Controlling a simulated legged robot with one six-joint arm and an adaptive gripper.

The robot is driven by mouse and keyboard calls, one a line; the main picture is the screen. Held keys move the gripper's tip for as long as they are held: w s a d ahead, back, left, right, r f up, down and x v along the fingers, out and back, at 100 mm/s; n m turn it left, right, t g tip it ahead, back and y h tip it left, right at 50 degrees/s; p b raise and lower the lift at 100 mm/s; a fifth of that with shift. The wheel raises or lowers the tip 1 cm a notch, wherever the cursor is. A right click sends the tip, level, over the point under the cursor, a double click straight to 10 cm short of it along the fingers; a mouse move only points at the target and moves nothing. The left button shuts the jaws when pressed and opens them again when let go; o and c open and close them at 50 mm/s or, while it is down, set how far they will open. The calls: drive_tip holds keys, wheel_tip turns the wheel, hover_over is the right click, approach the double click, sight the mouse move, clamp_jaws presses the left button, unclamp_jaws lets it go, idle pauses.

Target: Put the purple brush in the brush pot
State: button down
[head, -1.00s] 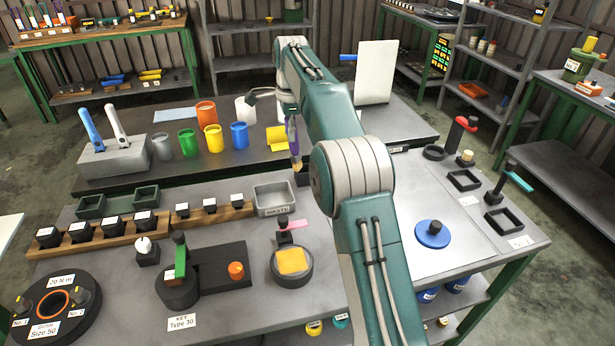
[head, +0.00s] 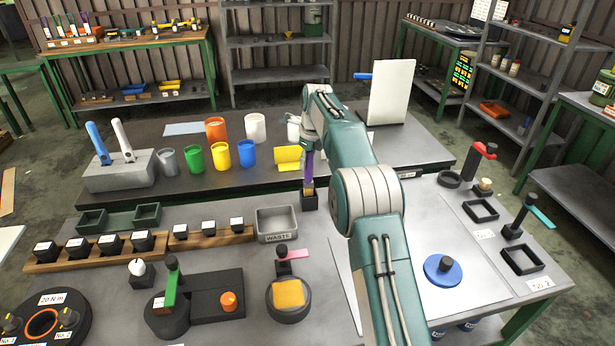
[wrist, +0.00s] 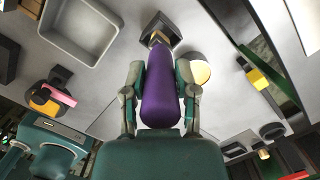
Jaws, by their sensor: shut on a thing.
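The purple brush (wrist: 161,90) is gripped by its thick purple handle between the two fingers of my gripper (wrist: 158,82). In the head view, the brush (head: 309,168) hangs nearly upright below my gripper (head: 309,146), its pale bristle end pointing down. A small dark square pot (head: 310,202), which looks like the brush pot, stands on the grey table right under the bristles. In the wrist view the brush end lines up with the mouth of this pot (wrist: 158,24). I cannot tell whether the bristles are inside the pot or just above it.
A grey waste bin (head: 277,224) stands left of the pot. Behind are a yellow holder (head: 288,158) and several coloured cups, including a blue one (head: 247,154). A round dish with a yellow pad (head: 288,293) lies in front.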

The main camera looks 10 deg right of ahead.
sight(308, 172)
drive_tip(key=shift+d+f, duration=0.1)
drive_tip(key=shift+f, duration=2.05)
drive_tip(key=shift+c, duration=1.9)
unclamp_jaws()
drive_tip(key=shift+f, duration=0.1)
